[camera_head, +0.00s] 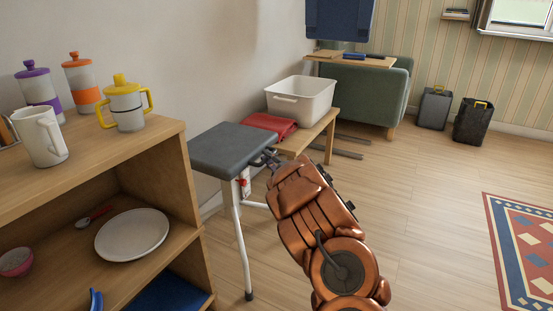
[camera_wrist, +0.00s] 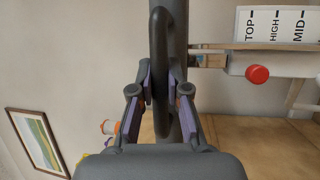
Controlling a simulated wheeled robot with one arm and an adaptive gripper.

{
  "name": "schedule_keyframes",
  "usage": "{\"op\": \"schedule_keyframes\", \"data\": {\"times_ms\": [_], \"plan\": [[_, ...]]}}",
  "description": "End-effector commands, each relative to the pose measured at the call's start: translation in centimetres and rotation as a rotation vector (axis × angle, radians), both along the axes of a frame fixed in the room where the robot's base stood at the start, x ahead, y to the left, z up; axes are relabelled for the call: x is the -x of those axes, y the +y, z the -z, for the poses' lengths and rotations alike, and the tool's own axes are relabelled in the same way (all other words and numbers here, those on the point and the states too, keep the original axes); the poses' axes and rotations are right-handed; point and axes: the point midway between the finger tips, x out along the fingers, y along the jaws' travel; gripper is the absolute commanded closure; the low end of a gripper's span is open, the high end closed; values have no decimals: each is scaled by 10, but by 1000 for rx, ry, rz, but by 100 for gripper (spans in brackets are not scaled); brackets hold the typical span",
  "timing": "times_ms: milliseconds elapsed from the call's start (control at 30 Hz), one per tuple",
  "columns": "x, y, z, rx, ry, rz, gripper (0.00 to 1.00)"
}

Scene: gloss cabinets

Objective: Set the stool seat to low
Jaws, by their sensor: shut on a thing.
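The stool has a dark grey seat (camera_head: 234,149) on white legs (camera_head: 242,250), beside the wooden shelf unit. My gripper (camera_head: 268,159) is at the right edge of the seat. In the wrist view my gripper (camera_wrist: 160,100) has its purple-padded fingers closed on a dark looped handle (camera_wrist: 160,45) at the seat's edge. A red knob (camera_wrist: 257,74) sits on a white part of the stool, and it also shows below the seat in the head view (camera_head: 240,181). A label plate (camera_wrist: 276,24) beside it reads TOP, HIGH and MID; any further mark is out of view.
The shelf unit (camera_head: 158,141) with cups and a plate stands close at left. A low wooden table (camera_head: 318,133) behind the stool holds a white bin (camera_head: 300,100) and red cloth (camera_head: 268,125). Open floor lies at right, up to a patterned rug (camera_head: 522,250).

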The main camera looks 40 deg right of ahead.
Motion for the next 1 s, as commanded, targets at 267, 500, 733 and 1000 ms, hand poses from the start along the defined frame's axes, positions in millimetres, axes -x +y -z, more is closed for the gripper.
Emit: {"op": "schedule_keyframes", "data": {"times_ms": [267, 500, 733, 1000], "plan": [[0, -1, 7, -1, 12, -4, 100], [3, -5, 6, 0, 10, 1, 63], [4, -7, 4, 1, 7, 6, 59], [10, -6, 6, 0, 8, 7, 59]]}}
